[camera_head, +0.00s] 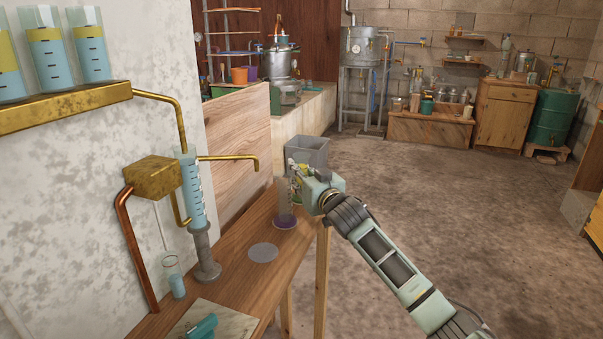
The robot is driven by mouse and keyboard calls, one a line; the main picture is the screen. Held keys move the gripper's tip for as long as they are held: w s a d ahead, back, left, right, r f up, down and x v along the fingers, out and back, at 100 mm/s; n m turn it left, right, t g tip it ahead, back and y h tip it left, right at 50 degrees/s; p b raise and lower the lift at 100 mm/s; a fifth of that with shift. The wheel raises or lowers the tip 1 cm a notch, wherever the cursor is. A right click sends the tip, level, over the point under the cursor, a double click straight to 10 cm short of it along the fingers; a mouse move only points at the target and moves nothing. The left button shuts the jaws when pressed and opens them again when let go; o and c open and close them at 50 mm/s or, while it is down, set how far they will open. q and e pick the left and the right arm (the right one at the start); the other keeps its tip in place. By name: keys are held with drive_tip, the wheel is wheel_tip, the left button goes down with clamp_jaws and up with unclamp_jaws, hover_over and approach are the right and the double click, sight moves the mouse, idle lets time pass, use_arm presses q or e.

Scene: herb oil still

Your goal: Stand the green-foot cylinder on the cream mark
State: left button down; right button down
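No green-foot cylinder can be made out. A clear cylinder with a purple foot (285,223) stands upright near the far end of the wooden bench (230,268). My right gripper (295,183) is at the upper part of this cylinder, coming from the right. Its fingers are small and overlap the glass, so I cannot tell whether they are closed on it. A round grey mark (263,252) lies bare on the bench nearer to me. No cream mark is clearly visible. My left gripper is not in view.
A graduated cylinder (192,190) stands on a grey pedestal (205,255) amid brass pipes. A small glass (174,277) with blue liquid and a pale slab (230,322) bearing a teal object (201,328) are nearer. A grey bin (306,151) is behind the gripper. Open floor lies right.

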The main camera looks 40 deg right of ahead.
drive_tip(key=c, duration=1.4)
unclamp_jaws()
drive_tip(key=shift+f, duration=0.1)
drive_tip(key=shift+s, duration=0.1)
drive_tip(key=p+v, duration=0.1)
drive_tip(key=v, duration=0.9)
drive_tip(key=shift+s+a, duration=0.1)
drive_tip(key=shift+s, duration=0.25)
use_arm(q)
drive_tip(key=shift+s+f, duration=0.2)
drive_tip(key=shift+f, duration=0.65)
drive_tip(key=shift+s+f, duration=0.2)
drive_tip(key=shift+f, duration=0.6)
use_arm(e)
drive_tip(key=shift+s+a, duration=0.15)
drive_tip(key=shift+s, duration=0.4)
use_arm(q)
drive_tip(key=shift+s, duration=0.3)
